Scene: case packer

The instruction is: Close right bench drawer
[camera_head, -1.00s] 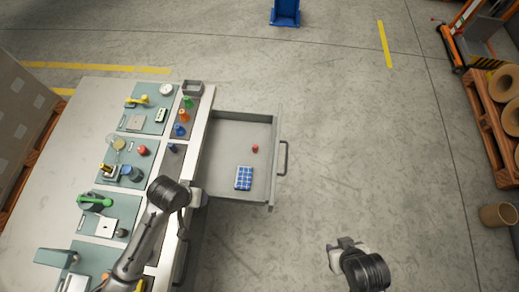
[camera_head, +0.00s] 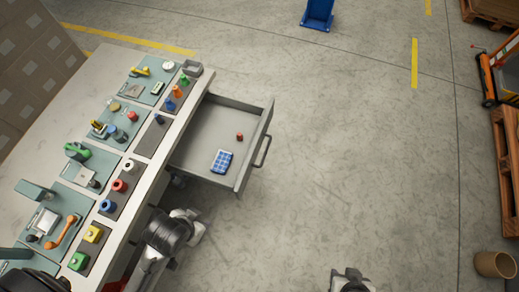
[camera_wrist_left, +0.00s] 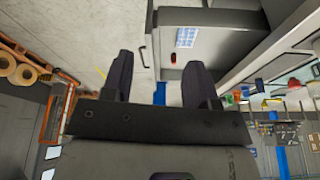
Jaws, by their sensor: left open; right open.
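The right bench drawer (camera_head: 200,135) is pulled out from the bench's right side, with its grey front panel and handle (camera_head: 263,152) facing right. A blue-and-white gridded item (camera_head: 221,161) and a small red object (camera_head: 239,137) lie inside it. My left gripper (camera_head: 192,228) is below the drawer in the head view, beside the bench edge and apart from the handle. The left wrist view shows its two dark fingers (camera_wrist_left: 160,84) open and empty, with the drawer beyond them (camera_wrist_left: 208,18). My right gripper (camera_head: 350,277) is open at the bottom edge, partly cut off, clear of the drawer.
The bench (camera_head: 85,85) holds teal mats with tools and several coloured parts. A blue stand (camera_head: 318,14) is at the top. A brown bin (camera_head: 494,264) and an orange pallet jack (camera_head: 489,80) are on the right. The floor right of the drawer is clear.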

